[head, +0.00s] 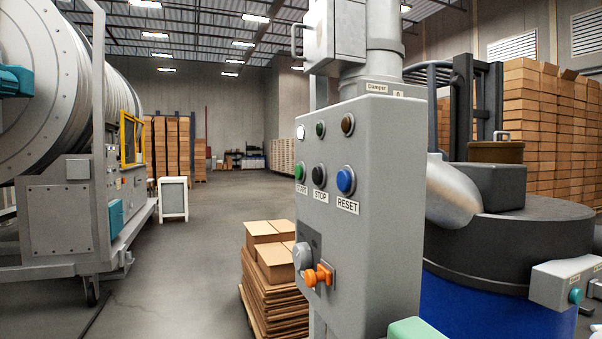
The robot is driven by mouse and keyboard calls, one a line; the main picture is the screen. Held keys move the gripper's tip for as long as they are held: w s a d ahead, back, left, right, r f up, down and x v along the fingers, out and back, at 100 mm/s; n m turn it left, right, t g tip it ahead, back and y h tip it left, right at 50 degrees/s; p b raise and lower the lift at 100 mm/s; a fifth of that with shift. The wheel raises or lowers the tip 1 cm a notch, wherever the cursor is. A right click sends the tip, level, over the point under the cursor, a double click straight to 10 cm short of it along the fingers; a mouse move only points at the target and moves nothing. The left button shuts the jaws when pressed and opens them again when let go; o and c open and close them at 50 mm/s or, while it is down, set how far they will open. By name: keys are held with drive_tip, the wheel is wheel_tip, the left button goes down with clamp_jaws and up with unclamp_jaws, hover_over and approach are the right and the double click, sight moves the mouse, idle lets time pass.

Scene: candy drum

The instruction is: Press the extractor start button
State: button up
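A grey control box (373,220) stands upright in the middle of the head view. Its face carries a green button (300,171) at the left of a row, with a START label below it. Beside it are a black STOP button (319,175) and a blue RESET button (346,181). Three round lamps sit above: a bright white one (300,132), a dark green one (320,129) and a brown one (347,124). Nothing covers the green button. My gripper is not in view; a pale green piece at the bottom edge cannot be identified.
A grey knob (302,256) and an orange piece (318,275) stick out low on the box. Stacked flat cardboard (275,300) lies left of it. A blue-and-black vessel (497,280) stands right, a large drum machine (60,150) left. The floor between is open.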

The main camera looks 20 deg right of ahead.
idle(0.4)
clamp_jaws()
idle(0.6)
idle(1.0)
